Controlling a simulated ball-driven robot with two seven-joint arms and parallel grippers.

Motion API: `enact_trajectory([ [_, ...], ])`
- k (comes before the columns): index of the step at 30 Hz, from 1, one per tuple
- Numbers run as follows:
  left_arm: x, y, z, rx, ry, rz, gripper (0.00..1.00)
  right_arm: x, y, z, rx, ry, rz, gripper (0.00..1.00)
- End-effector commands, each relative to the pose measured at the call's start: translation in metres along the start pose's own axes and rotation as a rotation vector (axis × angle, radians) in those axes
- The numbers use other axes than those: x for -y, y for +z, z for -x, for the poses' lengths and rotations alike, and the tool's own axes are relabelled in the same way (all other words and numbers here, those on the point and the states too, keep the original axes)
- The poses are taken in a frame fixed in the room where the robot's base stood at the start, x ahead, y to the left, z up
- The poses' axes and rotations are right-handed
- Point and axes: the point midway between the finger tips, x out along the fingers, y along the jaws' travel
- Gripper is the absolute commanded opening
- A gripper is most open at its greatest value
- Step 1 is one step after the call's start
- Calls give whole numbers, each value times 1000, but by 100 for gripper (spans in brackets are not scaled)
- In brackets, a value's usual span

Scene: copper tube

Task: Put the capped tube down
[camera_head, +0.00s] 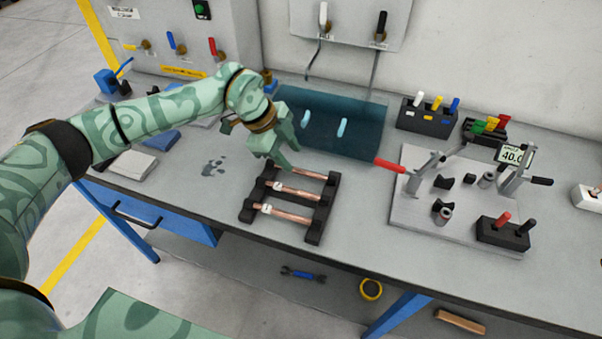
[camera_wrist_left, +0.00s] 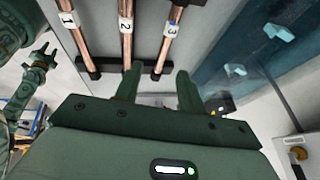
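A black rack (camera_head: 322,216) on the bench holds three copper tubes, labelled 1 (camera_wrist_left: 74,35), 2 (camera_wrist_left: 126,40) and 3 (camera_wrist_left: 170,40) in the left wrist view. The head view shows them lying side by side: the near tube (camera_head: 288,216), the middle tube (camera_head: 300,193) and the far tube (camera_head: 313,174). I cannot make out a cap on any of them. My left gripper (camera_head: 282,160) is above the far side of the rack. In its wrist view the fingers (camera_wrist_left: 160,88) are apart with nothing held, near tube 3's end. My right gripper (camera_wrist_left: 40,66) shows small at that view's left.
A dark blue tray (camera_head: 368,140) with light blue pegs (camera_head: 341,127) lies behind the rack. A clamp fixture plate (camera_head: 410,208) with a red-handled lever stands to the right. Bare bench lies between rack and plate. A grey pad (camera_head: 133,164) is at left.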

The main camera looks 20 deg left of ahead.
Motion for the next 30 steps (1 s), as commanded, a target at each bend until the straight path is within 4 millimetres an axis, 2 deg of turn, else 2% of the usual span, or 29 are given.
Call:
enact_trajectory([
  [1, 0, 0, -9, -1, 1, 1, 40, -3, 2, -2, 3, 3, 1, 36],
  [8, 1, -2, -28, -2, 0, 0, 40, -10, 6, -5, 8, 13, 1, 36],
  [12, 4, -7, -53, -1, 1, -1, 40, -10, 8, -11, 12, 13, -1, 36],
  [16, 4, -7, -69, -1, 0, 0, 40, -10, 9, -14, 15, 12, -1, 36],
  [30, 5, -7, -71, -1, -1, 0, 40, -9, 9, -13, 15, 11, 0, 36],
])
